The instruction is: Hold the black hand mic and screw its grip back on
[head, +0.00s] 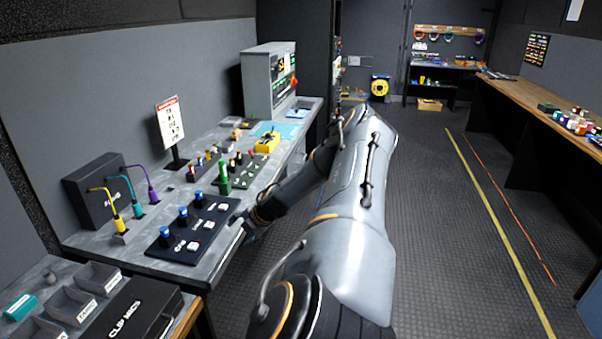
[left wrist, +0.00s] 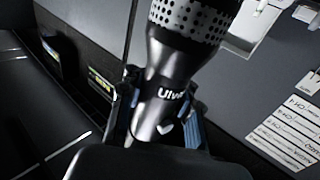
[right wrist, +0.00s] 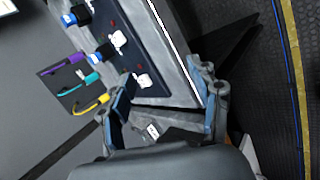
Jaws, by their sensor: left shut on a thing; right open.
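The black hand mic (left wrist: 173,62) shows in the left wrist view, with a perforated silver-grey head at the top and white lettering on its dark body. My left gripper (left wrist: 165,105) is shut around the body, one blue-padded finger on each side. The mic's lower end is hidden behind the gripper. The head view shows neither the mic nor my left gripper. My right gripper (head: 247,228) is at the front edge of the left bench, beside a black control panel. In the right wrist view it (right wrist: 163,98) is open, with nothing held between its fingers. I cannot make out a loose grip.
The left bench (head: 130,258) carries the black control panel (head: 190,243) with blue knobs, yellow, teal and purple gooseneck mics (head: 137,209), a green upright piece (head: 224,176) and a yellow box (head: 267,143). The floor (head: 430,220) is clear.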

